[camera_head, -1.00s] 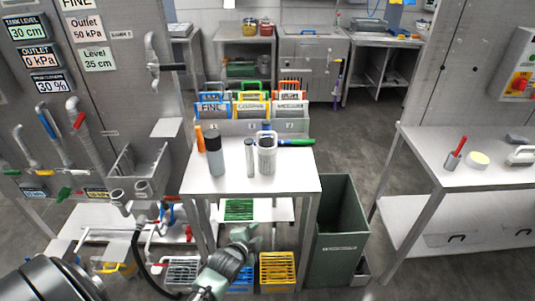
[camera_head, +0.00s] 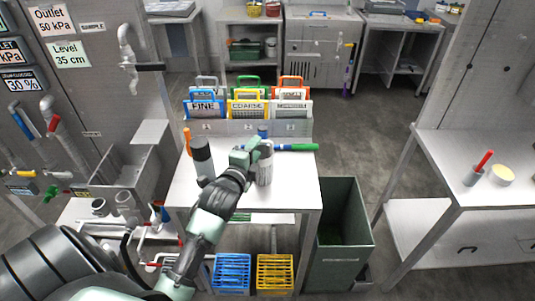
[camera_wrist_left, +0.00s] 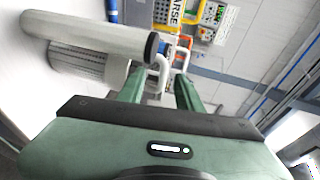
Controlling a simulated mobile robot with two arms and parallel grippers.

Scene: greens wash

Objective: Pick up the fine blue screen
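The fine blue screen (camera_head: 205,108) stands upright in the rack (camera_head: 215,127) at the back of the white table. It has a blue frame and a FINE label, and is the leftmost front screen. The yellow coarse screen (camera_head: 248,108) and an orange-framed screen (camera_head: 292,107) stand to its right. My left gripper (camera_head: 245,155) is over the table, in front of the rack and apart from the fine screen. In the left wrist view its fingers (camera_wrist_left: 160,88) are spread with nothing clearly held. The coarse screen's label (camera_wrist_left: 179,12) shows beyond them. My right gripper is out of view.
A grey bottle (camera_head: 203,160) stands left of my left gripper and a white cup (camera_head: 264,166) close beside it on the right. A green marker (camera_head: 292,147) lies in front of the rack. A green bin (camera_head: 342,245) stands right of the table.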

